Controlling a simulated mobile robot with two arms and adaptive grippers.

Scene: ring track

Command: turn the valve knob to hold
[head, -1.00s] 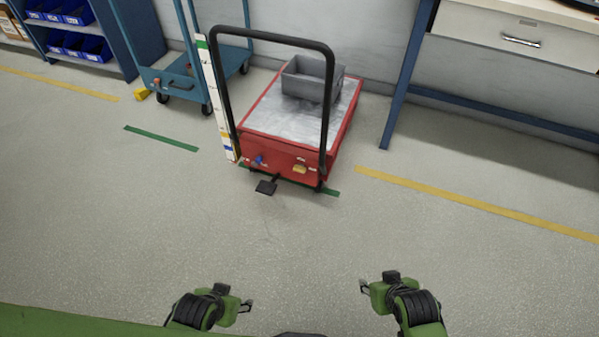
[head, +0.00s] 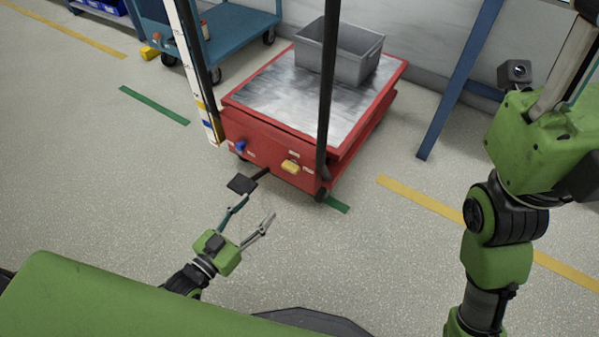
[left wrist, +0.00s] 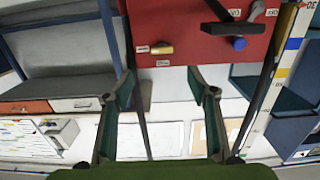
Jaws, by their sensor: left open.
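A blue knob (head: 240,146) sits on the front face of a red lift cart (head: 265,146), left of a yellow knob (head: 290,166). The left wrist view also shows the blue knob (left wrist: 239,43), with small white labels around it and a black pedal lever beside it. Its exact setting is too small to tell. My left gripper (head: 254,208) is open and empty, low in front of the cart and short of the knob. My right gripper (head: 572,75) is raised at the right edge; its fingertips are cut off.
A black foot pedal (head: 242,184) sticks out below the cart's face, close to my left fingertips. The cart's black handle (head: 327,90) and a striped height scale (head: 190,60) stand upright. A grey bin (head: 352,58) rests on the platform. Floor in front is free.

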